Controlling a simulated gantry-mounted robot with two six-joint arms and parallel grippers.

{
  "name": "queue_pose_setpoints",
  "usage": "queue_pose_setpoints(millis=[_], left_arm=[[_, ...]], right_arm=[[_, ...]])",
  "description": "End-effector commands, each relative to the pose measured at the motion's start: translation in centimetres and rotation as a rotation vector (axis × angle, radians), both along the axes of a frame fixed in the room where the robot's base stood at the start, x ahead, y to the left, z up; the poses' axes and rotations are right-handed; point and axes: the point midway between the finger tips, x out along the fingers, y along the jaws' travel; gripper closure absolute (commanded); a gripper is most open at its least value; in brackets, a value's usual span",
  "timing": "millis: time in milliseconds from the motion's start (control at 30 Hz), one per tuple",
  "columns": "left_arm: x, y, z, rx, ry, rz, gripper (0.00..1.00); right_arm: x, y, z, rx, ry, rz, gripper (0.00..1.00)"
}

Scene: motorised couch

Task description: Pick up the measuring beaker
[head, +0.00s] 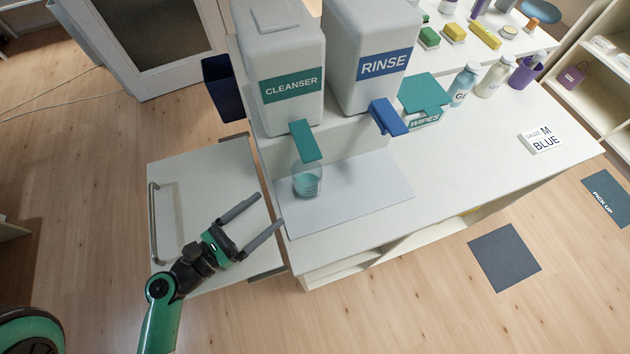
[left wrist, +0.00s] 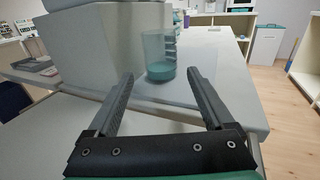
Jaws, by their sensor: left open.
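The measuring beaker (head: 306,182) is clear with teal liquid in its lower part. It stands upright on a grey mat (head: 370,200), below the teal spout of the cleanser dispenser, which hides part of its top in the head view. In the left wrist view the beaker (left wrist: 161,58) stands ahead, between and beyond the fingertips, with graduation marks on its right side. My left gripper (head: 265,212) is open and empty, in front and to the left of the beaker, apart from it; its fingers also show in the left wrist view (left wrist: 161,82). My right gripper is not in view.
The cleanser dispenser (head: 278,70) and rinse dispenser (head: 368,52) stand behind the beaker. A white cart with a handle (head: 195,180) lies left of the counter. Wipes (head: 424,100), bottles (head: 463,85) and a gauze box (head: 541,139) stand to the right. The counter's front right is clear.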

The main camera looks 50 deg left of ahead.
Motion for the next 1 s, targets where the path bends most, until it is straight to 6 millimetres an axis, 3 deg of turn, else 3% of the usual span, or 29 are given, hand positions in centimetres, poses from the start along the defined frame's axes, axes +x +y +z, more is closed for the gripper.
queue_pose_setpoints(millis=[167,433,667,1000], left_arm=[[1.5,-0.3,0.0,0.004,0.0,-0.012,0.14],[5.8,-0.3,0.2,0.005,-0.001,-0.008,0.14],[6.8,-0.3,0.1,0.004,-0.001,-0.005,0.14],[11.5,-0.4,0.1,0.005,-0.001,-0.006,0.14]], right_arm=[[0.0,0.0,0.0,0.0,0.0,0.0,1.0],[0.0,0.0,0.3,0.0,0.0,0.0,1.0],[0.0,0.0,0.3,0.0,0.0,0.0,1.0],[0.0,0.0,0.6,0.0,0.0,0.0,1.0]])
